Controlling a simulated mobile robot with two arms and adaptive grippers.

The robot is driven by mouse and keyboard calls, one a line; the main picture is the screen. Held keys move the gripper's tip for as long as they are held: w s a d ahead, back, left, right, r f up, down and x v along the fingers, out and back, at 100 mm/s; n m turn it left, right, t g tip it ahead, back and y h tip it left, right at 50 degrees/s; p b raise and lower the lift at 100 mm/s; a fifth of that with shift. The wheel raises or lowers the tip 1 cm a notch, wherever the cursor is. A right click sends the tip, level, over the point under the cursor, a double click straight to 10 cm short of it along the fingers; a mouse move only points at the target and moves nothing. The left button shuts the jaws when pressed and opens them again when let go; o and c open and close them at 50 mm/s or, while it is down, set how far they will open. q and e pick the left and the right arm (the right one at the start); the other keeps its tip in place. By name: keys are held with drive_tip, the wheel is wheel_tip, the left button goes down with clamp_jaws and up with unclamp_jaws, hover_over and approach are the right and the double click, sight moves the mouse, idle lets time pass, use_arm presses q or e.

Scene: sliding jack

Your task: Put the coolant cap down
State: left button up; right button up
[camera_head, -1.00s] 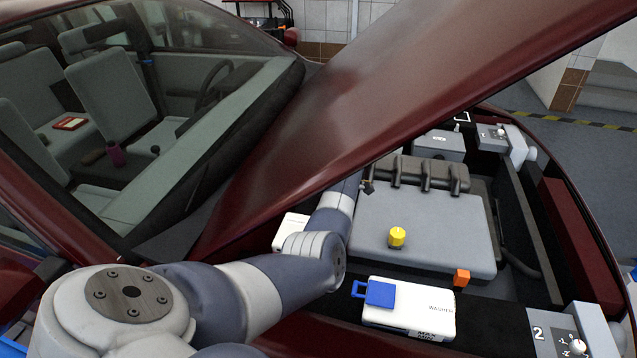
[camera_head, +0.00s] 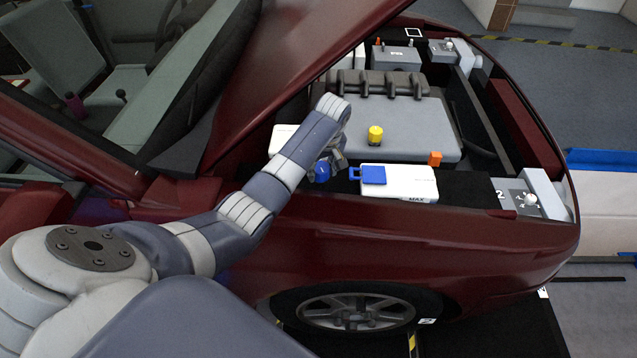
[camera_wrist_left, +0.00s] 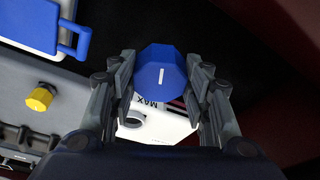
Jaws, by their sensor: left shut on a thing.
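The coolant cap, a blue faceted cap with a white line on top, is between the fingers of my left gripper (camera_head: 330,163). It shows in the wrist view (camera_wrist_left: 161,76) and partly in the head view (camera_head: 321,172). My left gripper (camera_wrist_left: 160,88) is shut on it. Beyond the cap in the wrist view is a white tank (camera_wrist_left: 170,130) with a MAX mark and a grey ring, partly hidden by the cap. In the head view a white tank (camera_head: 283,138) shows behind my arm. I cannot tell the gap between cap and tank. My right gripper is not in view.
The white washer tank (camera_head: 405,182) with a blue lid (camera_head: 373,175) sits right of my gripper. A yellow cap (camera_head: 375,135) stands on the grey engine cover (camera_head: 415,125), with an orange piece (camera_head: 435,158) nearby. The raised hood (camera_head: 300,50) slopes over the left of the bay.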

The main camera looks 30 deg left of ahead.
sight(322, 180)
use_arm(q)
drive_tip(key=shift+d+x, duration=0.25)
drive_tip(key=shift+x, duration=0.9)
wheel_tip(322, 180, down, 4)
drive_tip(key=shift+s+r, duration=0.1)
drive_tip(key=shift+r, duration=0.05)
drive_tip(key=o, duration=1.3)
drive_tip(key=shift+f, duration=0.25)
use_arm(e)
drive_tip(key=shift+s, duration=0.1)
use_arm(q)
drive_tip(key=shift+r, duration=0.6)
drive_tip(key=v, duration=1.1)
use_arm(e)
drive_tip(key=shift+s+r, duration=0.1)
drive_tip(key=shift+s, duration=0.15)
use_arm(q)
drive_tip(key=shift+d+r, duration=0.1)
